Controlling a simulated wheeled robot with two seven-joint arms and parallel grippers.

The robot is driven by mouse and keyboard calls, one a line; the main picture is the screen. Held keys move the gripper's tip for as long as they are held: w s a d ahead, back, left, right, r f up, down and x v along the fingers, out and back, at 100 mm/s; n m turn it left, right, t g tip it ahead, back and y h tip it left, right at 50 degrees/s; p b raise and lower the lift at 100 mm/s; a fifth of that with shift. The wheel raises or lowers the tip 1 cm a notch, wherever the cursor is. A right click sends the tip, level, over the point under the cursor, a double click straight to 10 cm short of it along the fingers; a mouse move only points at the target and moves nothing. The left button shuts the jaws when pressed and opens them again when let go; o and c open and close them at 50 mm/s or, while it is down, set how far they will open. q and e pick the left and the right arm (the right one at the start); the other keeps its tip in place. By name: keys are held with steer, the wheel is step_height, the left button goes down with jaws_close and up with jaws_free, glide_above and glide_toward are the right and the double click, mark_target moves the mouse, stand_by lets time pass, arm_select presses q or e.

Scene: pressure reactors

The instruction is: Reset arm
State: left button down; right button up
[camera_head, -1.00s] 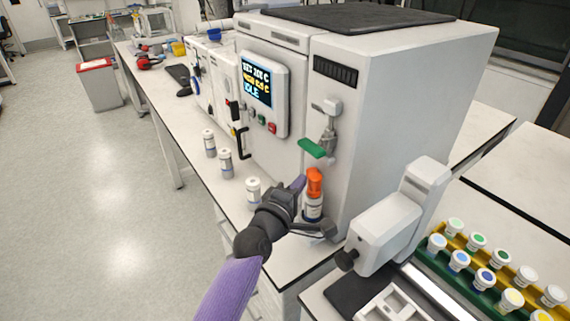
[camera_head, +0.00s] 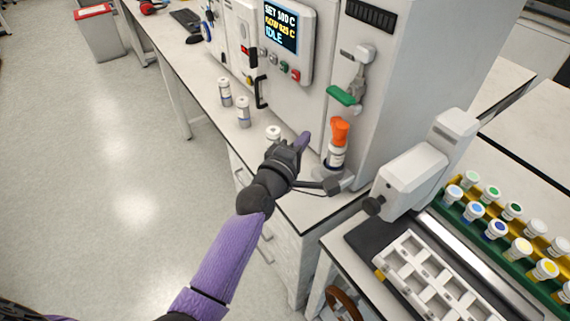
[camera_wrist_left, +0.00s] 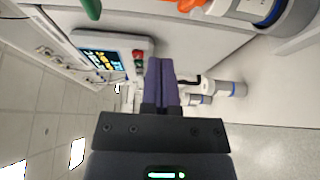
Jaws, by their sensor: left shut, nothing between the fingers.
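My left gripper (camera_head: 301,143) is in front of the white reactor cabinet (camera_head: 400,100), above the bench edge. Its purple fingers are together with nothing between them, as the left wrist view (camera_wrist_left: 161,75) also shows. An orange-topped bottle (camera_head: 337,145) stands upright in a holder just right of the gripper, apart from the fingers. A green-handled valve (camera_head: 343,95) is on the cabinet above the bottle. The display (camera_head: 281,26) reads IDLE. My right gripper is in neither view.
Several white-capped bottles (camera_head: 243,112) stand along the bench's front edge, left of the gripper; one is partly hidden behind it. A white instrument (camera_head: 410,178) and a green rack (camera_head: 500,255) of capped vials are at the right. The floor (camera_head: 130,200) at the left is clear.

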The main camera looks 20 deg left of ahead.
arm_select(q)
steer(key=d+p+v, duration=0.1)
steer(key=d+v, duration=0.1)
steer(key=v, duration=0.6)
steer(key=s+f+m+g+y+b, duration=0.15)
steer(key=s+f+m+g, duration=0.25)
steer(key=f, duration=0.9)
steer(key=s+f+m+g+b, duration=0.25)
steer(key=s+f, duration=0.25)
steer(key=f, duration=0.8)
steer(key=s+a+f+m+g+b, duration=0.1)
steer(key=s+a+f+m+g, duration=0.1)
steer(key=s+f, duration=0.4)
steer(key=s+a+f+m+g+y+b, duration=0.1)
steer(key=s+f+m+g, duration=0.4)
steer(key=s, duration=0.8)
steer(key=s+a+f+m+g+y+b, duration=0.1)
steer(key=s+a+f+m+g, duration=0.2)
steer(key=s+f+m, duration=0.2)
steer(key=s+f, duration=0.3)
steer(key=s, duration=0.2)
steer(key=shift+a+f, duration=0.2)
steer(key=shift+a, duration=0.2)
steer(key=shift+g+y, duration=0.25)
